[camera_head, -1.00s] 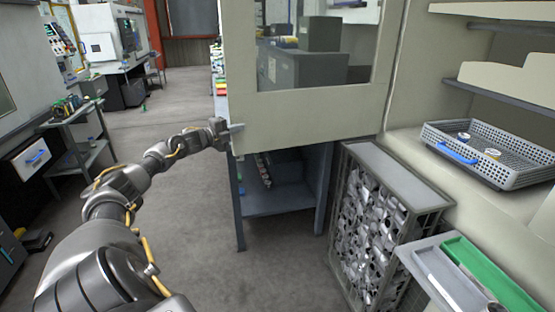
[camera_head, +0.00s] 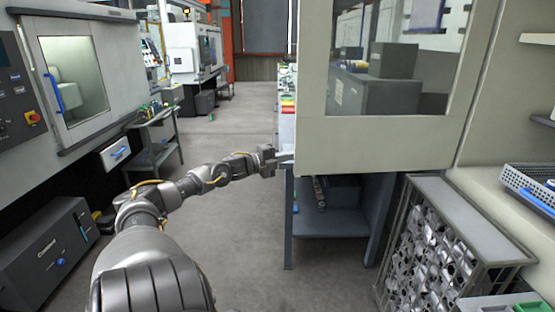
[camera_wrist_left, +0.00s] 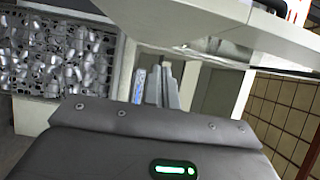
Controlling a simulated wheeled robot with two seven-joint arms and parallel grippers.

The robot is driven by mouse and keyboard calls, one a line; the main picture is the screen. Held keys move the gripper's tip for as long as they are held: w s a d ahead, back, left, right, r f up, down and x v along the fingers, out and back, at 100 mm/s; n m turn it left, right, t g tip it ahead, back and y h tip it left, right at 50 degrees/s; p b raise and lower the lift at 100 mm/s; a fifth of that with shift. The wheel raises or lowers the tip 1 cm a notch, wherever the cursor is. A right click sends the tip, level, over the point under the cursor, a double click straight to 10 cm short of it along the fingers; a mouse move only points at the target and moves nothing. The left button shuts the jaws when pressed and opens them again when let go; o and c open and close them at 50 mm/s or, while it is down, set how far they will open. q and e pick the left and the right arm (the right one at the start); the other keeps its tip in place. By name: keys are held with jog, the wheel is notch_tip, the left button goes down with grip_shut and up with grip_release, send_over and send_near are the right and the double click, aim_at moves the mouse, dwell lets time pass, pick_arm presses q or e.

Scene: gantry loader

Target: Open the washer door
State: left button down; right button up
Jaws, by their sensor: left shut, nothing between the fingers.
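The washer door (camera_head: 400,147), a beige panel with a large window, stands swung out from the machine at the right in the head view. My left gripper (camera_head: 284,157) is at the lower corner of the door's free left edge, its fingers closed and empty. Whether the fingertips touch the door is unclear. In the left wrist view the shut fingers (camera_wrist_left: 158,86) point toward a pale panel (camera_wrist_left: 200,25), which seems to be the door, close above them. The door handle cannot be made out. My right gripper is not in view.
A crate of metal parts (camera_head: 435,245) stands below the door at the right. A blue-grey bench (camera_head: 330,222) is under and behind the door. A perforated basket (camera_head: 535,185) sits at the right edge. The floor in the middle is clear; another machine (camera_head: 75,80) stands left.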

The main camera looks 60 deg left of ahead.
pick_arm(q)
jog(key=shift+s+a, duration=0.2)
jog(key=shift+s, duration=0.6)
jog(key=shift+s+a, duration=0.2)
jog(key=shift+s, duration=0.6)
